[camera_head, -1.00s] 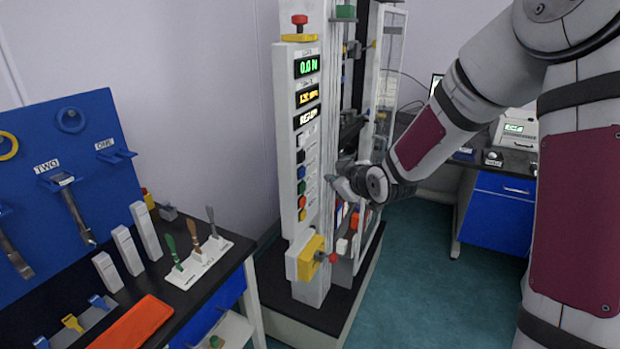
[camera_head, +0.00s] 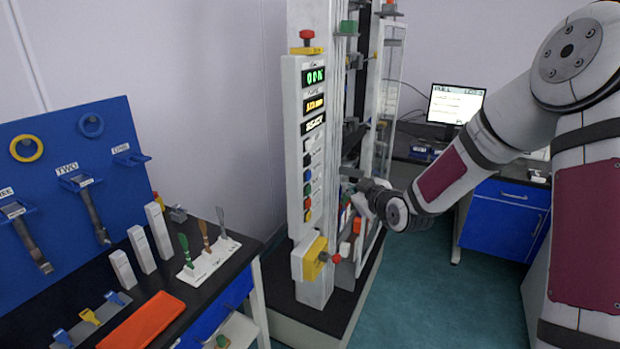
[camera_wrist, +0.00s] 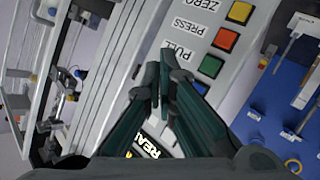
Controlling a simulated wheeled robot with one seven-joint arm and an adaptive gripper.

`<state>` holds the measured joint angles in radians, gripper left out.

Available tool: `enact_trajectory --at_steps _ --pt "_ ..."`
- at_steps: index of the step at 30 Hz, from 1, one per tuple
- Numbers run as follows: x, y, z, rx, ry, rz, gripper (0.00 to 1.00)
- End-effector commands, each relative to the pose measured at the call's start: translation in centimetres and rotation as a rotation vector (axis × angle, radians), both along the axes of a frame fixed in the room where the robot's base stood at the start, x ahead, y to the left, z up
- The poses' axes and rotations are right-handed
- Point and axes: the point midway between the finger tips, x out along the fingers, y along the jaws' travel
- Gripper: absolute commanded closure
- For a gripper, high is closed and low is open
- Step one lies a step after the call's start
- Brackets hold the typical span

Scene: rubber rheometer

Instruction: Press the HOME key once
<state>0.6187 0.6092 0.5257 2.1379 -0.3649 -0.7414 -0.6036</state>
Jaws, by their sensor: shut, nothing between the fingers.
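The tall white test machine carries a front control panel (camera_head: 290,170) with lit displays and a column of coloured keys. In the wrist view yellow (camera_wrist: 239,12), red (camera_wrist: 225,39), green (camera_wrist: 210,66) and blue (camera_wrist: 196,90) keys show, with the labels ZERO, PRESS and PULL. No HOME label is readable in any view; my fingers hide part of the panel. My gripper (camera_wrist: 158,78) is shut and empty, its dark green fingertips in front of the panel beside the key column. In the head view my gripper (camera_head: 352,182) is just right of the panel; contact cannot be told.
A red knob (camera_head: 307,34) tops the panel and a yellow block (camera_head: 314,258) juts out below. Left stand a black bench (camera_head: 240,262) with tools and a blue pegboard (camera_head: 60,200). A monitor (camera_head: 455,105) is behind. Teal floor is free at right.

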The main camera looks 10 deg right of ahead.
Motion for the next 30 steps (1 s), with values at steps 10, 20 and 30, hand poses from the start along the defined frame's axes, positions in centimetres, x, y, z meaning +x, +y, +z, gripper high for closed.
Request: enact_trajectory --at_steps 10,20,30 --pt "2.9 3.8 -0.2 0.001 -0.001 0.003 1.00" --pt "4.4 6.0 -0.1 0.000 0.000 0.000 1.00" --pt "4.6 6.3 0.0 0.001 0.001 -0.001 1.00"
